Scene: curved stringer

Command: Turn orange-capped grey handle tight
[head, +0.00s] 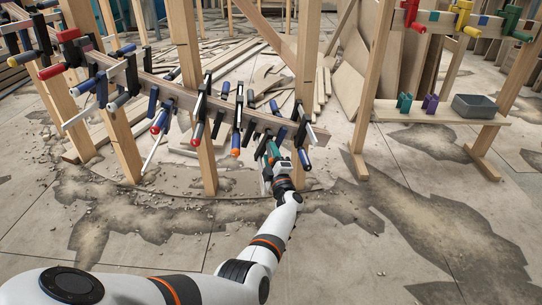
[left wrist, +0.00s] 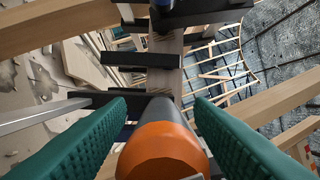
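The grey handle (left wrist: 160,110) with its orange cap (left wrist: 162,152) points at the camera in the left wrist view. My left gripper (left wrist: 160,112) is open, with one green ribbed finger on each side of the handle. Narrow gaps seem to show between the fingers and the handle, so contact cannot be made out. In the head view my left gripper (head: 271,152) is at the right part of the clamp row on the curved wooden stringer (head: 180,95). There I cannot pick out this handle for certain near the gripper. My right gripper is not in view.
Several other bar clamps crowd the stringer; one with an orange-ended handle (head: 235,145) hangs to the left of my gripper. Wooden posts (head: 205,150) stand close by. At the right, a rack shelf (head: 430,112) holds a grey bin (head: 475,106). The floor in front is open.

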